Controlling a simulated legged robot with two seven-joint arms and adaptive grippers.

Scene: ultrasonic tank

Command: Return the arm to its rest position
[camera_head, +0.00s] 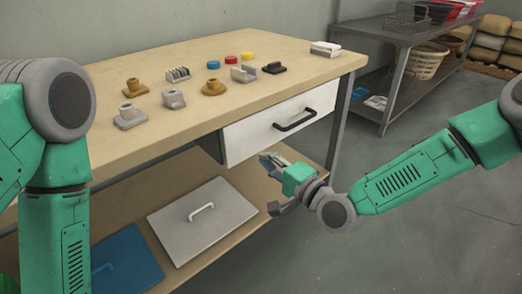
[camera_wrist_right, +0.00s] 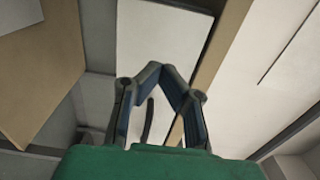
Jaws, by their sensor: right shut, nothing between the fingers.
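My right arm (camera_head: 410,178) reaches in from the right in the head view. My right gripper (camera_head: 272,163) is in front of the table, below the white drawer (camera_head: 270,126). In the right wrist view its fingertips (camera_wrist_right: 168,72) come together with nothing between them. The drawer is shut and has a dark handle (camera_head: 294,120); the gripper is apart from it. My left arm (camera_head: 50,150) hangs at the left edge of the head view, and its gripper is out of the picture.
The tabletop (camera_head: 190,55) carries several small fittings and coloured caps. The lower shelf (camera_head: 255,190) holds a white lid (camera_head: 180,235) and a blue lid (camera_head: 125,262), each with a handle. A metal rack (camera_head: 390,70) stands behind. Floor at right is clear.

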